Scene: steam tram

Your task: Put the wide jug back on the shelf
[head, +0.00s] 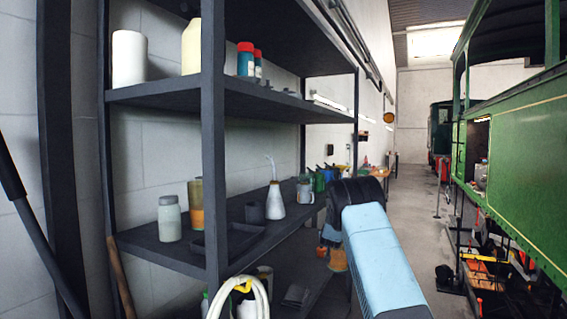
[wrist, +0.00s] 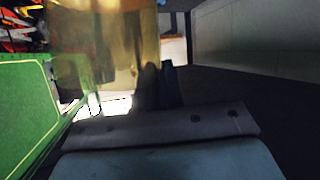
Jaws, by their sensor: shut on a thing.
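In the wrist view the jug (wrist: 105,45) fills the upper left, blurred, beside a dark finger (wrist: 168,85). The shelf unit (head: 160,94) stands at the left.
A shelf post (head: 213,150) rises in front.

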